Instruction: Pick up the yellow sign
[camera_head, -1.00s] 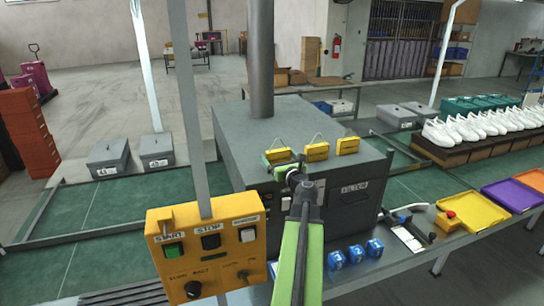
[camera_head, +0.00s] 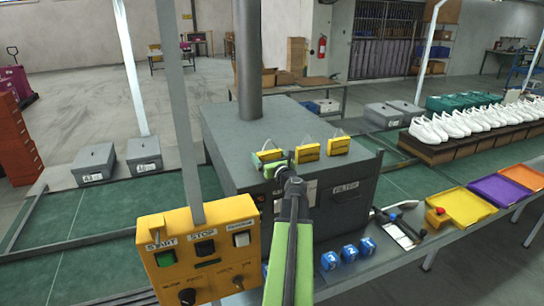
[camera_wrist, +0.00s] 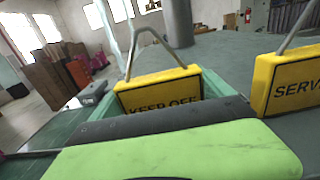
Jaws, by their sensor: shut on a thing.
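Three yellow signs with wire hangers stand in a row on top of the grey machine. The left sign (camera_head: 270,155) reads "KEEP OFF" in the wrist view (camera_wrist: 160,91). My gripper (camera_head: 268,162) is at this left sign, its green jaws shut on the sign's lower part, which they hide. The sign looks upright; I cannot tell whether it touches the machine top. The middle sign (camera_head: 307,153) stands just to the right, apart from my gripper; its lettering begins "SERV" in the wrist view (camera_wrist: 287,82). The right sign (camera_head: 338,146) stands farther right.
The grey machine (camera_head: 225,135) has a thick vertical pipe (camera_head: 247,60) behind the signs. A yellow control panel (camera_head: 195,250) stands at front left. Blue numbered blocks (camera_head: 348,252) and a yellow tray (camera_head: 467,207) lie on the bench. White shoes (camera_head: 470,122) stand at right.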

